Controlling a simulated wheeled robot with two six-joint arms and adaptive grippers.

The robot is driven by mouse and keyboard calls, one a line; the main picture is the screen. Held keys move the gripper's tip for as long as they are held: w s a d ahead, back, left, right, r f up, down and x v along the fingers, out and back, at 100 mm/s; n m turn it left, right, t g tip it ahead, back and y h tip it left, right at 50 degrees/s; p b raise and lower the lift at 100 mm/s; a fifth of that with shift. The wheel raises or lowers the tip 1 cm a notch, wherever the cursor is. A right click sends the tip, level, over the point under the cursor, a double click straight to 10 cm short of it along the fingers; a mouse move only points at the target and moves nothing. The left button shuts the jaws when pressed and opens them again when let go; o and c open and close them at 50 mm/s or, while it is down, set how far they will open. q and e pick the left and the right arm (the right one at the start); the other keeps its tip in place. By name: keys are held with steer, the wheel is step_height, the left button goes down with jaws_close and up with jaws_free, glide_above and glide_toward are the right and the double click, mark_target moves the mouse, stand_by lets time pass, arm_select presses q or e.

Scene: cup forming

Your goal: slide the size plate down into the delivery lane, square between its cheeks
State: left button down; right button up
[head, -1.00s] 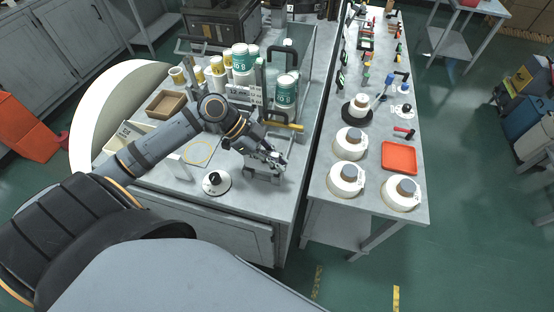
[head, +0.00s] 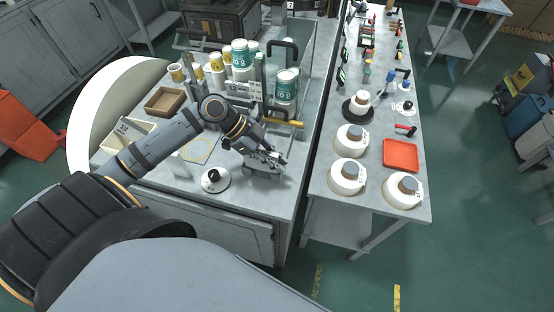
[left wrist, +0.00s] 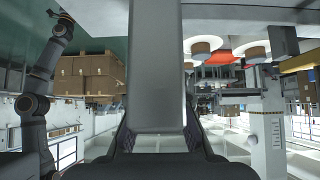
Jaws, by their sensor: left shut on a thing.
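My left gripper (head: 272,158) is low over a small grey metal fixture (head: 262,171) near the front right of the left bench. In the left wrist view, a flat grey plate (left wrist: 155,70) stands between the dark fingers of this gripper (left wrist: 155,140), and they are shut on it. I take it to be the size plate. In the head view the gripper hides the plate and most of the fixture. I cannot tell the lane's cheeks apart or whether the plate is square between them. My right gripper does not show.
A white disc with a black knob (head: 214,180) stands left of the fixture. Behind are a yellow-handled bar (head: 284,119), green-labelled canisters (head: 286,86) and a brown tray (head: 165,100). White round pieces (head: 347,176) and a red tray (head: 400,155) occupy the right bench.

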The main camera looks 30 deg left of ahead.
arm_select(q)
steer(key=shift+f+b, duration=0.9)
steer(key=shift+f, duration=0.25)
steer(key=c, duration=1.3)
jaws_free()
steer(key=shift+r, duration=0.15)
step_height(320, 180, up, 10)
steer(key=shift+f, duration=0.1)
